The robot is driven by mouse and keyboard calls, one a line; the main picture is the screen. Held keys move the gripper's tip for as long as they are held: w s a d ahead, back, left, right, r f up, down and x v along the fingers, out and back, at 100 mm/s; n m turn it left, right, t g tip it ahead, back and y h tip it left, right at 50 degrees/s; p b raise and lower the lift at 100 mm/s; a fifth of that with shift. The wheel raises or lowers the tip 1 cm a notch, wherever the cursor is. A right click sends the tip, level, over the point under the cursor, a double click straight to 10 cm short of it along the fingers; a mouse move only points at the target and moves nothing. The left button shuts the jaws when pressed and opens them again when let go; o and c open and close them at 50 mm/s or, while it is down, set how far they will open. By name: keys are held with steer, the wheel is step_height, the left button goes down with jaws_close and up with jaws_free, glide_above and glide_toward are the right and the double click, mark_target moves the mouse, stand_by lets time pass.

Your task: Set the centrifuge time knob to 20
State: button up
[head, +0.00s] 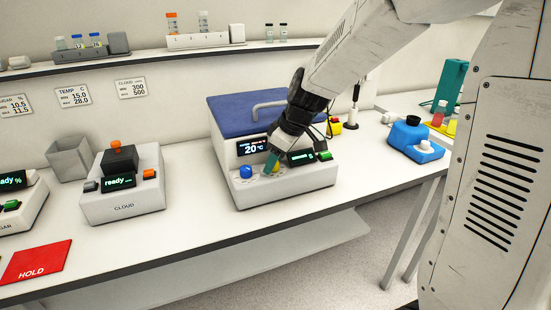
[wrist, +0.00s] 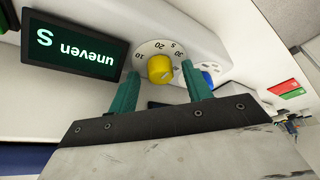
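The centrifuge (head: 228,140) is a white box with a blue lid on the bench. Its yellow time knob (wrist: 160,69) sits on a pale dial (wrist: 153,47) with printed numbers, seen upside down in the wrist view. I cannot tell for sure which number the knob points at. My gripper (wrist: 160,70) has its teal fingers on either side of the knob, with a gap at each side. In the head view my gripper (head: 272,163) reaches down to the front panel and partly hides the knob. The small display (wrist: 73,50) beside the dial reads "uneven S".
A blue knob (head: 246,172) and a "20 °C" display (head: 251,147) are on the panel's left. A green button (head: 325,156) is at its right. The cloud meter (head: 121,185) stands left, the blue device (head: 416,142) right. Bare bench lies between cloud meter and centrifuge.

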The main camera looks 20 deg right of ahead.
steer(key=v, duration=0.7)
steer(key=shift+r, duration=0.35)
steer(key=shift+s+d, duration=0.1)
steer(key=shift+s, duration=0.05)
steer(key=shift+c, duration=0.3)
